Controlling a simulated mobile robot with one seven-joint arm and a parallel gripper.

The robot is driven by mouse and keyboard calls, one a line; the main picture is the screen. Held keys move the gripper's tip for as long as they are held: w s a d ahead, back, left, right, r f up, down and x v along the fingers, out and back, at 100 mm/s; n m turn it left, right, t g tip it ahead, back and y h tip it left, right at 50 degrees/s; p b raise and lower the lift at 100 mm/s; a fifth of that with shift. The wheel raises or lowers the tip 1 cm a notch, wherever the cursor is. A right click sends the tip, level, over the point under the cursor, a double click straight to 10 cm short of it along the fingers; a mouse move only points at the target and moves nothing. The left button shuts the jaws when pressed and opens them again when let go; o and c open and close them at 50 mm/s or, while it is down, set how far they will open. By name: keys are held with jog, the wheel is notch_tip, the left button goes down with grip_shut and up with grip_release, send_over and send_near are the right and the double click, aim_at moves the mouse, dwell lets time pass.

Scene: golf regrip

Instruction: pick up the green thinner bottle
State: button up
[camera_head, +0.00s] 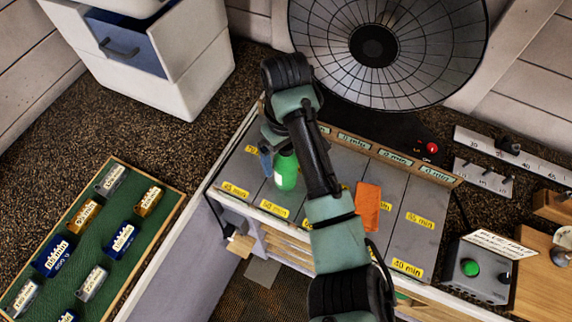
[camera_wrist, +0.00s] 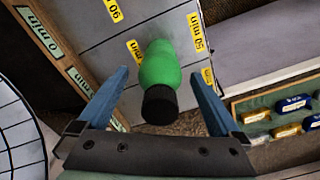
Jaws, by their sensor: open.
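The green thinner bottle (camera_head: 286,171) stands on the grey labelled bench top, under my arm in the head view. In the wrist view the green bottle (camera_wrist: 160,68) with its black cap (camera_wrist: 160,104) lies between the two blue fingers, with gaps on both sides. My gripper (camera_wrist: 160,95) is open and empty. In the head view only a bit of a blue finger (camera_head: 265,163) shows, just left of the bottle; the rest of my gripper is hidden by my wrist.
An orange block (camera_head: 367,206) lies on the bench right of the bottle. A round black fan-like disc (camera_head: 445,50) stands behind. A green tray (camera_head: 75,215) with several small labelled bottles is at left. A grey box with a green button (camera_head: 471,268) is at right.

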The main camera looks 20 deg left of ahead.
grip_shut()
dwell(0.3)
